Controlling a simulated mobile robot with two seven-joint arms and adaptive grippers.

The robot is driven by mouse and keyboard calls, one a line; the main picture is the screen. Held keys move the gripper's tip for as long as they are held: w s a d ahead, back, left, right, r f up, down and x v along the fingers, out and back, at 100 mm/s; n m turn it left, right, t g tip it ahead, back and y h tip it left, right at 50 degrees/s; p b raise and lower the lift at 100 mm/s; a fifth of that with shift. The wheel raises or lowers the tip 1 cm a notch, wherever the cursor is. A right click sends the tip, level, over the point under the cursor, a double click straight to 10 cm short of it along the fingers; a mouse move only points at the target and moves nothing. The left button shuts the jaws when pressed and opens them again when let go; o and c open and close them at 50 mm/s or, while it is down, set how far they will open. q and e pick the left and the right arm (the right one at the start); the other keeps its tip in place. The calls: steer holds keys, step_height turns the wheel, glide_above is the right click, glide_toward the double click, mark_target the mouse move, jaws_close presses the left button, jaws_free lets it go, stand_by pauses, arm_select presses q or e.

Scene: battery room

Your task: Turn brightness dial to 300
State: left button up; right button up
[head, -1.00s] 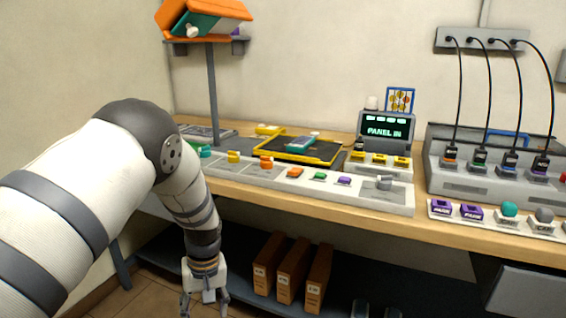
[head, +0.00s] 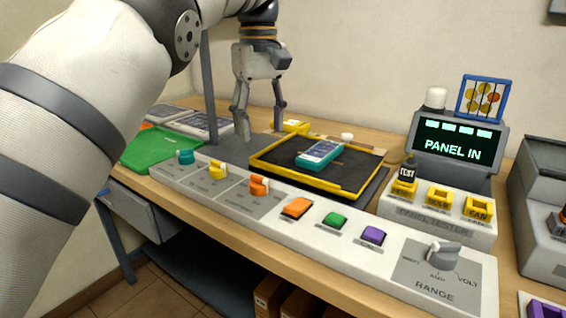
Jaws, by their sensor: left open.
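A white control strip (head: 330,238) runs along the bench front. It carries a teal knob (head: 185,157), a yellow knob (head: 217,170) and an orange knob (head: 259,186), each on a grey plate. The plate lettering is too small to read, so I cannot tell which is the brightness dial. A grey dial (head: 443,252) marked RANGE sits at the strip's right end. My left gripper (head: 262,112) is open and empty, fingers pointing down, above the bench behind the knobs and apart from them. My right gripper is out of view.
A yellow-rimmed black tray (head: 270,170) holds a teal device (head: 320,153) behind the strip. Orange (head: 297,208), green (head: 334,220) and purple (head: 373,235) buttons sit between knobs and RANGE dial. A panel tester (head: 440,216) reads PANEL IN.

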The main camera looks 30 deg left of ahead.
mark_target(258, 177)
arm_select(q)
steer(key=s+f, duration=0.1)
steer(key=f, duration=0.1)
steer(key=s+f, duration=0.1)
steer(key=shift+s+f+p, duration=0.15)
steer(key=shift+f+p, duration=0.25)
steer(key=f, duration=0.7)
steer(key=shift+w+f+p, duration=0.3)
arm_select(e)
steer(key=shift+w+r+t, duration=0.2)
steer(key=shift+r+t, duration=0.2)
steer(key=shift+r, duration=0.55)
arm_select(q)
steer(key=shift+c, duration=0.3)
steer(key=c, duration=1.1)
